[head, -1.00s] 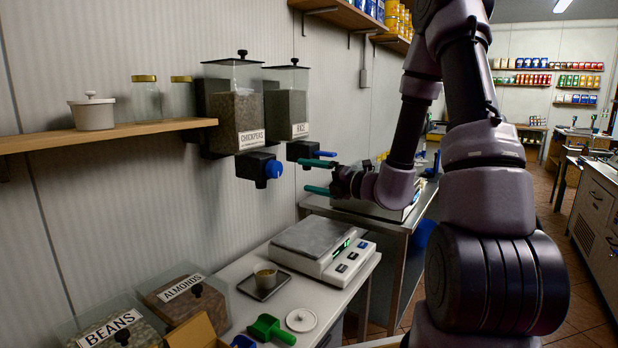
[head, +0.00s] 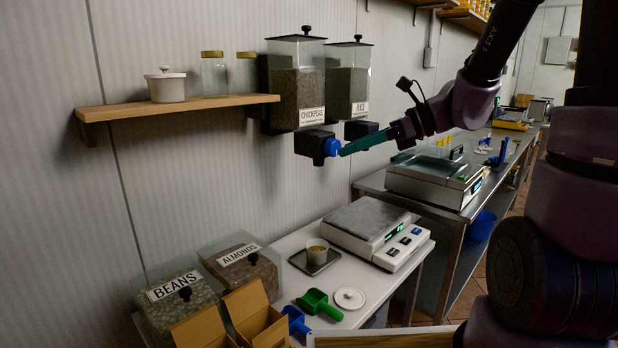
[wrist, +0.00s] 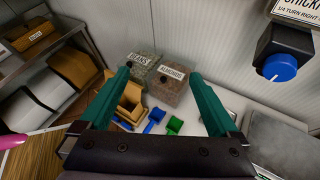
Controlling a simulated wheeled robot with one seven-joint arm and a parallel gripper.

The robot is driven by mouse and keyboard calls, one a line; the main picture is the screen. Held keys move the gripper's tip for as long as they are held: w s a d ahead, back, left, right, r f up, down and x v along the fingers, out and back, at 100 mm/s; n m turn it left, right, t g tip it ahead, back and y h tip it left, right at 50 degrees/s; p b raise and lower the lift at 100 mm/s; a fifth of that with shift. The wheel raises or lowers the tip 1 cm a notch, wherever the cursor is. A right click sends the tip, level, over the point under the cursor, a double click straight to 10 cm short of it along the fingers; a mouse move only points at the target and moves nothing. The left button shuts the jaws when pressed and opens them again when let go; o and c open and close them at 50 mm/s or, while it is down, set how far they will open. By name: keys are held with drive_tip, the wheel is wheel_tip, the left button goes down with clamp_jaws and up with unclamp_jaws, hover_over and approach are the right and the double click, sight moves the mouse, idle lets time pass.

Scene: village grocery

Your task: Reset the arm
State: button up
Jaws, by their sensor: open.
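My gripper (head: 372,142) is raised in front of the wall dispensers, with its green fingers pointing left in the head view. In the wrist view my gripper (wrist: 158,100) is open, with nothing between the two spread fingers. The chickpeas dispenser (head: 297,85) has a blue knob (head: 333,147) that lies close to the fingertips in the head view; I cannot tell from that view whether they touch. In the wrist view the knob (wrist: 280,68) stands off to the right, apart from the fingers.
A rice dispenser (head: 347,92) hangs beside the chickpeas.

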drive_tip(key=s+d+r+n+t+h, duration=0.2)
drive_tip(key=s+d+r+n+h, duration=0.2)
drive_tip(key=d+n, duration=0.3)
drive_tip(key=s+d+r+n+t+h, duration=0.2)
drive_tip(key=s+d+r+n+h, duration=0.2)
drive_tip(key=n, duration=0.7)
drive_tip(key=s+d+h, duration=0.2)
drive_tip(key=d+h, duration=0.1)
drive_tip(key=shift+d, duration=0.15)
